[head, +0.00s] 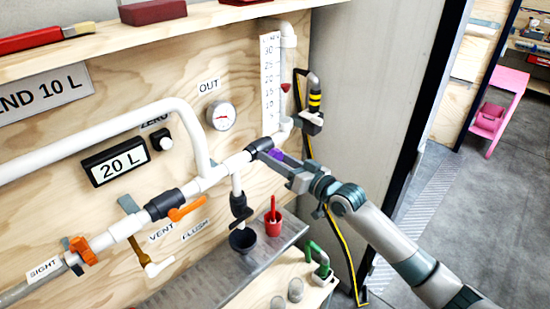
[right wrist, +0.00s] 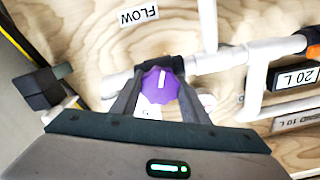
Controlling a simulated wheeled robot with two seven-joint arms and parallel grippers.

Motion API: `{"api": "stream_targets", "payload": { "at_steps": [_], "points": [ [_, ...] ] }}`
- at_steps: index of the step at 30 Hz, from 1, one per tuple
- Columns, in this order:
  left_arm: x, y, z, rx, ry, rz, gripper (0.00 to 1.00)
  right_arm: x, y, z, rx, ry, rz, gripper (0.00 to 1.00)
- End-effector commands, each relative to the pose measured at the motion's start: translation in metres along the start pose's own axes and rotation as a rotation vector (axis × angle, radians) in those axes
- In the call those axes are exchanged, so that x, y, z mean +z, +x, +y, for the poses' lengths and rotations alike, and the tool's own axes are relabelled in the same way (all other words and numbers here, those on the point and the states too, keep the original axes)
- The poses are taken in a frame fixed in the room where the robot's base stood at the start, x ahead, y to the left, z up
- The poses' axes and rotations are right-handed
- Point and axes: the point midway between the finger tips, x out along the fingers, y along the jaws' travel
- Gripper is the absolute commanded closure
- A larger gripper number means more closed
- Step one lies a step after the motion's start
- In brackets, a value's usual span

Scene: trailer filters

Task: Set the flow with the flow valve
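The flow valve's purple knob (head: 275,154) sits at the right end of the white pipe run in the head view. In the right wrist view the knob (right wrist: 160,84) has a white mark on its face and lies between the fingers. My right gripper (right wrist: 160,72) has one finger on each side of the knob, and no clear gap shows. It reaches the valve from the right in the head view (head: 276,157). A FLOW label (right wrist: 138,16) shows upside down in the wrist view. A scale (head: 270,80) has a red marker (head: 285,87) beside it. My left gripper is out of view.
A round OUT gauge (head: 221,115) and a 20 L display (head: 115,161) are on the plywood panel. Orange handles (head: 187,209) are on the pipe to the left. Open floor lies right.

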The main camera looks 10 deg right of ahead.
Motion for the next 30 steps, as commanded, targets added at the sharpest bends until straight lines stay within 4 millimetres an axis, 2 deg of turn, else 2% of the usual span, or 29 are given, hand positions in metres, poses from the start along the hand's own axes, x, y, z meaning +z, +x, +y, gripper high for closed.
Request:
{"api": "stream_targets", "payload": {
  "at_steps": [14, 20, 30],
  "points": [
    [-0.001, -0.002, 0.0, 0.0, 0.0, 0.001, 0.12, 0.0, 0.0, 0.0, 0.001, 0.048, -0.001, 0.81],
    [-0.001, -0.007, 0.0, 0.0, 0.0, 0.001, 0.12, -0.001, 0.0, 0.001, 0.002, 0.147, -0.001, 0.81],
    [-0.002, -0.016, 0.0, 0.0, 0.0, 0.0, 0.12, -0.001, 0.0, 0.0, 0.001, 0.416, -0.001, 0.81]
  ]
}}
